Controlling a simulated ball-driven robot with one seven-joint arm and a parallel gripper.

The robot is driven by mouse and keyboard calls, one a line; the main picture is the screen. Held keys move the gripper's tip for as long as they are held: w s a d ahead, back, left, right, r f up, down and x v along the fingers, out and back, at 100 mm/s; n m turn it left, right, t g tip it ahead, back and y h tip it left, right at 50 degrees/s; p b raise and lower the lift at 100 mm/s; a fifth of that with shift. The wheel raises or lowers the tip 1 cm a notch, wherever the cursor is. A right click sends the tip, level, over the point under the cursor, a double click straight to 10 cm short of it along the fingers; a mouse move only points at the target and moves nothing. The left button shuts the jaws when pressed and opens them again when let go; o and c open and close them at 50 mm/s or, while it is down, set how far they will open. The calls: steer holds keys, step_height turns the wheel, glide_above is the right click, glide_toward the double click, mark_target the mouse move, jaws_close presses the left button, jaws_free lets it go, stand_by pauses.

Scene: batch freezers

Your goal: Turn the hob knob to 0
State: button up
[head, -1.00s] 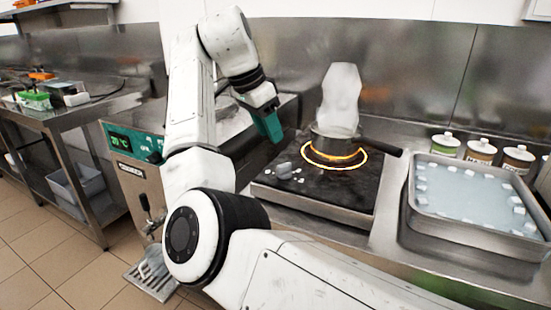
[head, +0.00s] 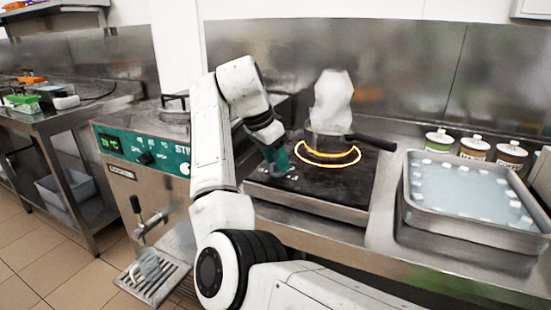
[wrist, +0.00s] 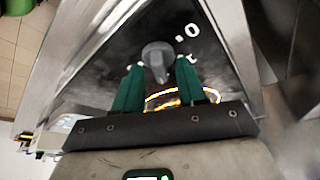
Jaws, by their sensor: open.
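The hob (head: 330,190) is a black plate in a steel frame, with a glowing orange ring (head: 350,163). A small saucepan (head: 322,146) stands on the ring and steams. The grey hob knob (wrist: 158,56) shows in the wrist view, with a white "0" mark to its upper right; in the head view my gripper hides it. My gripper (wrist: 168,70) has green fingers, open, with the knob just ahead of and between their tips. I cannot tell if they touch it. In the head view my gripper (head: 280,172) is low over the hob's left front.
A steel tray of ice water (head: 408,190) stands right of the hob, with several lidded tubs (head: 473,147) behind it. A machine with a green display panel (head: 140,148) is at left. The pan's handle (head: 372,142) points right.

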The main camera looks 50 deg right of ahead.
steer(key=shift+c, duration=0.3)
jaws_close()
steer(key=shift+r+p, duration=0.1)
steer(key=shift+p, duration=0.25)
